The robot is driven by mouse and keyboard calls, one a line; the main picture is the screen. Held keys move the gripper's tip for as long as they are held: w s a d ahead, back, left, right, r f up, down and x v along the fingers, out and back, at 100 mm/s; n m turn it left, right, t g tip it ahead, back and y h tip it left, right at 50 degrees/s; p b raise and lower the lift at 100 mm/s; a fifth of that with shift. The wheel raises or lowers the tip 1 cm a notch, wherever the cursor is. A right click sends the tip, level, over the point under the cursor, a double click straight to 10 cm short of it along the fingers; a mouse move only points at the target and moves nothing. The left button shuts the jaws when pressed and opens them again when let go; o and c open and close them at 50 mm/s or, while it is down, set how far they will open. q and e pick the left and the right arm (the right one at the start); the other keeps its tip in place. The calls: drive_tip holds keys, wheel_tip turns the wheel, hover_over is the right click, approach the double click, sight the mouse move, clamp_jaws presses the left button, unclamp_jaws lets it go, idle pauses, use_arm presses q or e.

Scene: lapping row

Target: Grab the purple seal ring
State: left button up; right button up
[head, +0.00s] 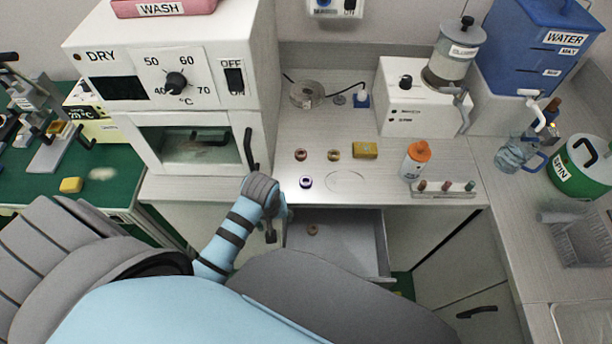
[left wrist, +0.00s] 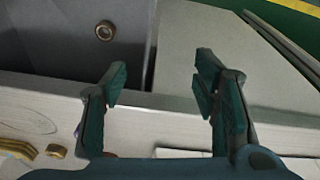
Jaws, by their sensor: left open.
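The purple seal ring (head: 305,182) lies flat on the grey counter near its front edge, left of a faint oval outline. My left gripper (head: 278,222) is just left of and in front of the ring, over the counter edge and the open drawer. In the left wrist view its two fingers (left wrist: 158,85) are apart with nothing between them. My right gripper is not in view.
A red-brown ring (head: 300,155), a brass ring (head: 333,155) and a yellow block (head: 365,150) lie behind the purple ring. An open drawer (head: 382,245) below holds a brown ring (head: 312,230). The dryer (head: 262,90) stands close on the left. An orange-capped bottle (head: 416,160) stands right.

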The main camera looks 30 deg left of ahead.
sight(306, 177)
use_arm(q)
drive_tip(key=w+r+n, duration=0.1)
drive_tip(key=w, duration=0.1)
drive_tip(key=w+r+n, duration=0.3)
drive_tip(key=w+r, duration=0.1)
drive_tip(key=w, duration=0.1)
drive_tip(key=shift+w+d+r+n+g+p, duration=0.1)
drive_tip(key=shift+d+r+n+g+p, duration=0.2)
drive_tip(key=shift+d+n+p, duration=0.1)
drive_tip(key=w+d+r+n+g, duration=0.1)
drive_tip(key=w+d+r+n, duration=0.1)
drive_tip(key=w+r+n, duration=0.65)
drive_tip(key=shift+m+h, duration=0.4)
drive_tip(key=shift+m, duration=0.45)
drive_tip(key=f, duration=0.4)
drive_tip(key=s+f+b, duration=0.1)
drive_tip(key=f, duration=0.3)
drive_tip(key=f+b, duration=0.1)
drive_tip(key=f, duration=0.3)
drive_tip(key=shift+s+a+f, duration=0.25)
drive_tip(key=shift+s, duration=0.05)
drive_tip(key=shift+c, duration=0.2)
drive_tip(key=c, duration=1.1)
drive_tip(key=shift+r, duration=0.1)
